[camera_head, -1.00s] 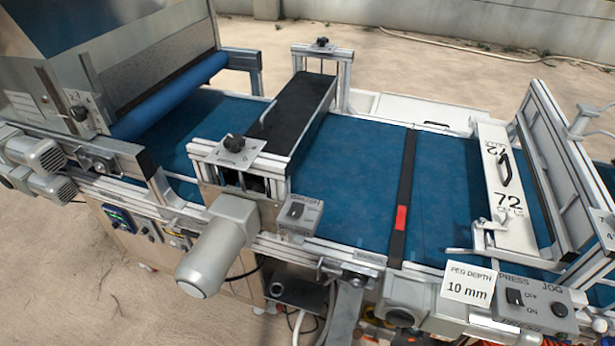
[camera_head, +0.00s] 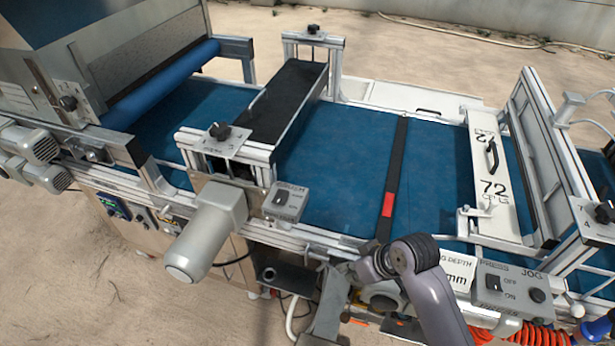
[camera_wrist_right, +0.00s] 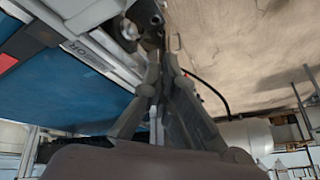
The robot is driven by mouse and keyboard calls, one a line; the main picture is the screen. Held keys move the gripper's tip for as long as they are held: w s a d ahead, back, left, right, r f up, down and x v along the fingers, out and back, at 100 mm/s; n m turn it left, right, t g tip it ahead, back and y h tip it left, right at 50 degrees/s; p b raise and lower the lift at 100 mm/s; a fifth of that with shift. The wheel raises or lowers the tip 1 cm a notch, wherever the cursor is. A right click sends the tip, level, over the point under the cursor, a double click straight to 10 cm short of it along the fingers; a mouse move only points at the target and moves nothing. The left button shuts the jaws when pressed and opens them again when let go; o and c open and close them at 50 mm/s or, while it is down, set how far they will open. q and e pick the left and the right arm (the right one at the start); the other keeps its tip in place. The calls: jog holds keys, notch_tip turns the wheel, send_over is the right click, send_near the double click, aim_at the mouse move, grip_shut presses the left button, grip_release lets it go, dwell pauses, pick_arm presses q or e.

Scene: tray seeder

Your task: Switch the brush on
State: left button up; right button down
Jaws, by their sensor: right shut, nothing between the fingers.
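The brush switch box (camera_head: 288,207) is a small grey box with a dark rocker switch, mounted on the front rail of the machine beside the silver motor (camera_head: 205,245). Its label is too small to read surely, and I cannot tell the rocker's position. The black brush bridge (camera_head: 286,103) spans the blue belt behind it. My right gripper (camera_head: 358,270) is low at the machine's front, right of and below the switch box, apart from it. Its fingers are shut and empty; they also show in the right wrist view (camera_wrist_right: 150,88). My left gripper is not in view.
A press and jog box (camera_head: 512,290) and the partly covered peg depth sign (camera_head: 458,270) stand right of my arm. Brackets and hoses are below the rail.

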jog(key=w+a+r+n+y, duration=0.1)
jog(key=w+r, duration=0.3)
jog(key=r, duration=0.4)
jog(key=w+a+r+n+y, duration=0.1)
jog(key=w+a+r+n, duration=0.2)
jog(key=r, duration=0.6)
jog(key=w+a+r+n+y, duration=0.2)
jog(key=w+r+n, duration=0.2)
jog(key=r, duration=0.5)
jog(key=shift+w+g, duration=0.3)
jog(key=shift+w, duration=0.65)
jog(key=p, duration=0.3)
send_over(280, 197)
jog(key=w+d, duration=0.1)
jog(key=d, duration=0.2)
notch_tip(280, 197, down, 6)
jog(key=shift+d+f, duration=0.1)
jog(key=shift+d, duration=0.05)
jog(key=f, duration=0.1)
jog(key=f+p, duration=0.1)
jog(key=f, duration=0.1)
jog(key=shift+w+a+f, duration=0.2)
jog(key=shift+f, duration=0.1)
jog(key=shift+f+p, duration=0.3)
jog(key=shift+f, duration=0.3)
